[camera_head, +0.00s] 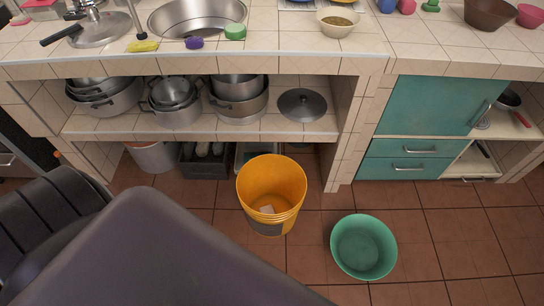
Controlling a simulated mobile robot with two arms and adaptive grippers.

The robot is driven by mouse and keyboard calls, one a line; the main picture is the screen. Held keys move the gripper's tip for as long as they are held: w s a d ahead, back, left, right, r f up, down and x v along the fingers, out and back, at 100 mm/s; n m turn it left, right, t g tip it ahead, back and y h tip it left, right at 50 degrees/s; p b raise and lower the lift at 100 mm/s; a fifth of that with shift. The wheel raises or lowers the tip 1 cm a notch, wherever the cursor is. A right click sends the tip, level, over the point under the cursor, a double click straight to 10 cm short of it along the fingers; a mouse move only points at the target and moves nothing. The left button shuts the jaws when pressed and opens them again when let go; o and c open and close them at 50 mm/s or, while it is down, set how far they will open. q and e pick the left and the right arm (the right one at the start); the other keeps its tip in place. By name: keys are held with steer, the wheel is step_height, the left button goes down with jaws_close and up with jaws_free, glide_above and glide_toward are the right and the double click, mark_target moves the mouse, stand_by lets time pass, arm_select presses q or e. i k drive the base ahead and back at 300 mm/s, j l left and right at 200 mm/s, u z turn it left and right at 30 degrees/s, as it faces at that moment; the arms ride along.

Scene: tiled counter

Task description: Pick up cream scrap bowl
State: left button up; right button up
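A cream bowl (337,32) stands upright on the tiled counter, right of the sink and near the counter's front edge. Some dark greenish contents show inside it. Neither of my grippers is in view. Large dark parts of my own body fill the lower left of the picture, and nothing touches the bowl.
Left of the bowl are a sink (196,30), a green sponge (235,32) and a purple one (194,43). A brown bowl (490,14) stands far right. On the floor are a yellow bucket (256,187) and a green basin (364,246).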

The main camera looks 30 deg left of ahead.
mark_target(335, 22)
steer(key=u, duration=1)
steer(key=i+j+z, duration=0.3)
steer(key=i+j, duration=0.05)
steer(key=i, duration=0.1)
